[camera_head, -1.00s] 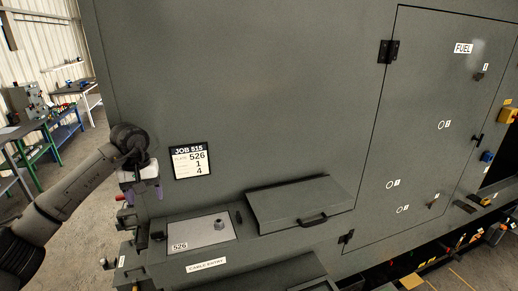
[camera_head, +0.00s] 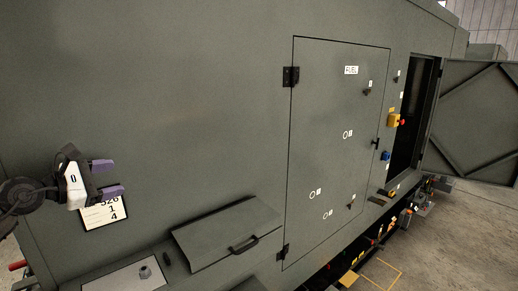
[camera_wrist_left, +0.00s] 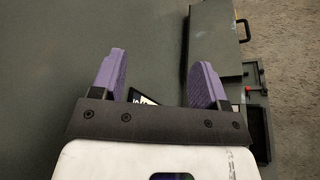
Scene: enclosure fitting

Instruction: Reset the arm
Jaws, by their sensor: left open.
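My left gripper (camera_head: 108,178) is at the left of the head view, in front of the grey enclosure wall (camera_head: 180,110). Its two purple fingers are apart with nothing between them. It partly covers the job card (camera_head: 106,213) on the wall. In the left wrist view the open fingers (camera_wrist_left: 162,80) show at the centre, with a corner of the card (camera_wrist_left: 143,98) behind them. My right gripper is in neither view.
A sloped box with a handle (camera_head: 230,235) juts out below the wall, beside a light plate (camera_head: 128,279). The FUEL door (camera_head: 325,150) is shut. Farther right, another door (camera_head: 475,120) stands open by a yellow-and-red switch (camera_head: 396,120).

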